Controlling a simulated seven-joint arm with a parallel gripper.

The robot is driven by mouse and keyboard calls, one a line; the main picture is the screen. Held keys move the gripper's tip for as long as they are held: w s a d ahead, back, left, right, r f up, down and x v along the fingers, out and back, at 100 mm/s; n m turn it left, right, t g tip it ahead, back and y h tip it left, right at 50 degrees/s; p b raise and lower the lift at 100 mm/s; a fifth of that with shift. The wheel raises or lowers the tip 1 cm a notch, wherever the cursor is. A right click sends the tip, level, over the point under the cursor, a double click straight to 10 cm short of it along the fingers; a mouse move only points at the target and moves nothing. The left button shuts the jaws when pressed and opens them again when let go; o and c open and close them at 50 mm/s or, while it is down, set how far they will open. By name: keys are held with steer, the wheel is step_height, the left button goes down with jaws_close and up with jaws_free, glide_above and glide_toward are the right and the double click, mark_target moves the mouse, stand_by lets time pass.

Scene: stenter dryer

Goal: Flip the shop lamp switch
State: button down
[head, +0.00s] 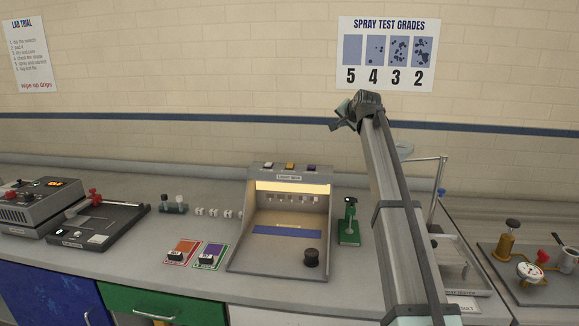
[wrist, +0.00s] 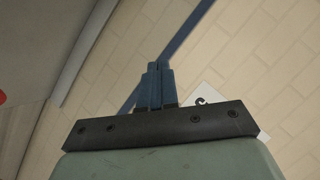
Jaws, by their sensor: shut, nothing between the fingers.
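My gripper (head: 337,126) is raised in front of the brick wall, high above the bench, at the end of my arm. In the wrist view its two dark blue fingers (wrist: 158,84) are together, with nothing between them. I cannot pick out a switch labelled for the shop lamp in either view. The light box (head: 285,220) on the bench is lit inside, with several small coloured switches or buttons on its top edge. My gripper is above and to the right of it, touching nothing that I can see.
The spray test grades poster (head: 387,53) hangs on the wall above my gripper. A green stand (head: 349,224) is right of the light box. A dark grey machine (head: 38,206) is at the left. A brass gauge assembly (head: 515,262) is at the right. Air above the left bench is clear.

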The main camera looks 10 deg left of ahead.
mark_target(291, 166)
steer(key=s+a+f+n+g+y, duration=0.1)
steer(key=s+a+f+n, duration=0.1)
steer(key=a, duration=0.7)
steer(key=s+a+f+n+g, duration=0.1)
steer(key=a+n+g, duration=0.1)
steer(key=a, duration=0.7)
steer(key=shift+s+f+n+y, duration=0.35)
steer(key=shift+s+n+y, duration=0.05)
steer(key=shift+f, duration=0.1)
steer(key=shift+w+d+f, duration=0.1)
steer(key=shift+w+f, duration=0.1)
steer(key=shift+f, duration=1.25)
steer(key=shift+w+a+f, duration=0.1)
steer(key=shift+w+f, duration=0.1)
steer(key=shift+f, duration=1.2)
steer(key=shift+w+d+f, duration=0.1)
steer(key=shift+w+f, duration=0.1)
steer(key=shift+f, duration=1.25)
steer(key=shift+f, duration=0.65)
steer(key=shift+s+r, duration=0.1)
steer(key=shift+r, duration=0.5)
steer(key=shift+s+r, duration=0.15)
steer(key=shift+r, duration=1.1)
steer(key=shift+s+r, duration=0.15)
steer(key=shift+r, duration=1.1)
